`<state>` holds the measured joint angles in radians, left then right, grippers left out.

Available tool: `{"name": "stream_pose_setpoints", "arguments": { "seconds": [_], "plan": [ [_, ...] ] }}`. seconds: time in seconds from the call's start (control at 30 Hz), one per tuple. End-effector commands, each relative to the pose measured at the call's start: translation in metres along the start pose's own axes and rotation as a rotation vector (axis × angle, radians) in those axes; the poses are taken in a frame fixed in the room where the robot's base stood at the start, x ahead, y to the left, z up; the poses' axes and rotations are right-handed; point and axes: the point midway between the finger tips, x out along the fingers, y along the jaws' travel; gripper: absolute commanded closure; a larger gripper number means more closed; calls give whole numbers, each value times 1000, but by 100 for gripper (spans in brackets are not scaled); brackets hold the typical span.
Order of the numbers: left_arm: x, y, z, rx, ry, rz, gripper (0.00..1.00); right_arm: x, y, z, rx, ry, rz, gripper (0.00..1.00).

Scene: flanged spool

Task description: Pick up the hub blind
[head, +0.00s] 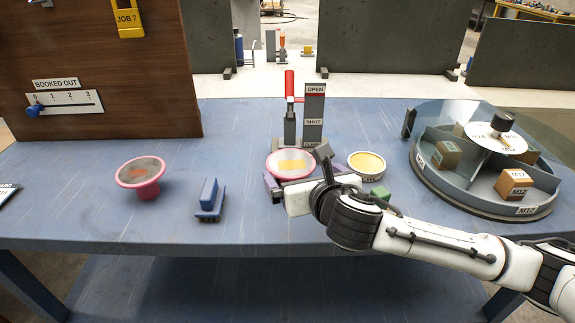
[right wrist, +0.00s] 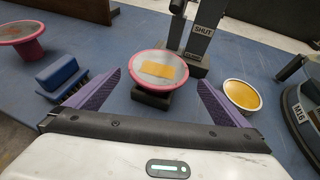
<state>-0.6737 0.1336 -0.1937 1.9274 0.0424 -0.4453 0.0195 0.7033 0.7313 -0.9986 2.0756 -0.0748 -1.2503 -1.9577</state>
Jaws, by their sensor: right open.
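No part is labelled as the hub blind, so I cannot tell for certain which one it is. A pink-rimmed round piece with a grey face and a yellow-orange rectangle (head: 291,164) sits on a dark block by the clamp; it also shows in the right wrist view (right wrist: 159,70). A similar pink flanged spool (head: 142,176) with a small orange mark stands upright at the left. My right gripper (right wrist: 160,82) is open and empty, its purple fingers to either side of the near part of the clamp-side piece, apparently not touching it. My left gripper is not in view.
A toggle clamp with an OPEN/SHUT post (head: 313,115) stands just behind. A round tin with yellow contents (head: 367,164) and a green block (head: 380,193) are close on the right. A blue brush (head: 210,200) lies left. A divided carousel (head: 425,172) holds boxes.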

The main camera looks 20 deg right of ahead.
Motion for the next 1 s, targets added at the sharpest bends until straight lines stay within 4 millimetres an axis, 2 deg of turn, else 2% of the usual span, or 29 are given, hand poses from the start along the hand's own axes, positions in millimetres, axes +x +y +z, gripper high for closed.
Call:
{"name": "stream_pose_setpoints", "arguments": {
  "seconds": [0.1, 0.2, 0.37, 0.6, 0.93, 1.0],
  "plan": [
    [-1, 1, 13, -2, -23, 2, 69, 18, 0, 0, 3, 0, 0, 0],
    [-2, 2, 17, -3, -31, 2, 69, 26, 0, 0, 3, -1, 0, 0],
    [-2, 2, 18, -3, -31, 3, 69, 40, 2, -1, 5, 0, 1, 0],
    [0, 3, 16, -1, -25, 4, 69, 73, 2, -3, 4, 0, 0, 0],
    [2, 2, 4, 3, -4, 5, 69, 79, 3, -2, 4, 0, 2, 0],
    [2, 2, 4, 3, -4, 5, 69, 79, 3, -2, 4, 0, 2, 12]
  ]
}}
